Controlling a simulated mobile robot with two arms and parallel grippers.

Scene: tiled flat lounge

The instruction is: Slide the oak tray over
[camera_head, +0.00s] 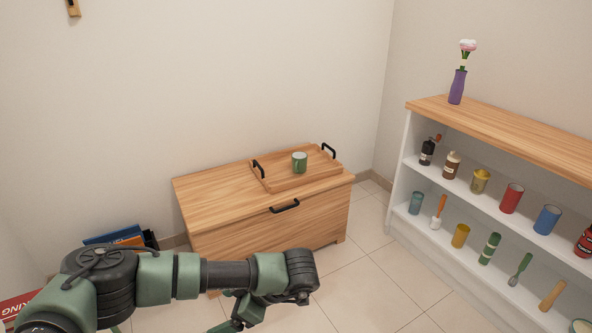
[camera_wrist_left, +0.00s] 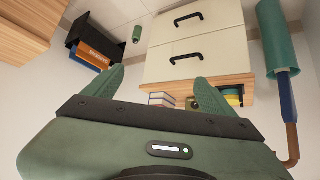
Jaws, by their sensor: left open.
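The oak tray (camera_head: 305,171) lies on the right half of a wooden chest top (camera_head: 215,185). It has a black handle at each end, and a green mug (camera_head: 299,163) stands on it. My left arm reaches in from the left, in front of the chest and below the tray in the picture. My left gripper (camera_wrist_left: 157,85) shows its two green fingers spread apart in the left wrist view, with nothing between them. It is apart from the tray, which I cannot make out in that view. My right gripper is not in view.
A shelf unit (camera_head: 505,125) with cups, bottles and brushes stands at the right, a purple vase (camera_head: 458,86) on top. A black box of books (camera_head: 120,238) is left of the chest. Tiled floor (camera_head: 385,270) lies clear between chest and shelf. The wrist view shows white drawers (camera_wrist_left: 195,45).

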